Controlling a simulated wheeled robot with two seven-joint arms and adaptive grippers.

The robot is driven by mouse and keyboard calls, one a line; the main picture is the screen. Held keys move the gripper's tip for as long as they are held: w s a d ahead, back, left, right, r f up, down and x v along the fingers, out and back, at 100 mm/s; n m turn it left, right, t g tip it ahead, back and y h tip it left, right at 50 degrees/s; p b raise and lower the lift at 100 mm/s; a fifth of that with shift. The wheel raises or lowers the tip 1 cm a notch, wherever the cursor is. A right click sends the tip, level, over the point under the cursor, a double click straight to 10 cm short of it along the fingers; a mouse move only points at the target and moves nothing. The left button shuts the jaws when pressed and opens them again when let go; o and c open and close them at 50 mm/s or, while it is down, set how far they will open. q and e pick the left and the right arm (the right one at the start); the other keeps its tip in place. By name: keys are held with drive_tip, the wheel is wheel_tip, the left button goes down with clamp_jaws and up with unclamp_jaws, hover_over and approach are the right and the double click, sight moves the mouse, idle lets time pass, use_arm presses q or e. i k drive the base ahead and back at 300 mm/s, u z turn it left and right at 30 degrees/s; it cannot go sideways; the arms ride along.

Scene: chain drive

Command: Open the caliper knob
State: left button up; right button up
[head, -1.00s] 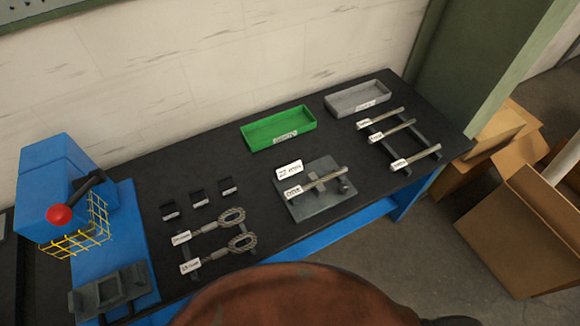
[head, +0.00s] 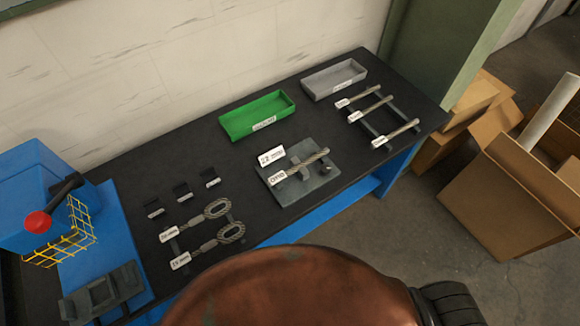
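A grey gauge fixture (head: 310,190) lies flat near the front edge of the dark workbench. A small dark round knob (head: 326,168) stands at its right side; this may be the caliper knob, but it is too small to tell its setting. A labelled twisted rod (head: 308,164) lies across the fixture on a grey support, close to the knob. A white printed card (head: 271,156) sits at the fixture's back left. Neither of my grippers is in view.
A green tray (head: 228,126) and a grey tray (head: 362,71) stand at the back. Several labelled rods rest on a rack (head: 403,108) at right. Two looped pieces (head: 231,232) and small black blocks (head: 183,190) lie at left, beside a blue press (head: 35,185). Cardboard boxes (head: 540,190) stand right.

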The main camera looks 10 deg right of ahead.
sight(325, 169)
drive_tip(key=z, duration=1.05)
drive_tip(key=k, duration=0.2)
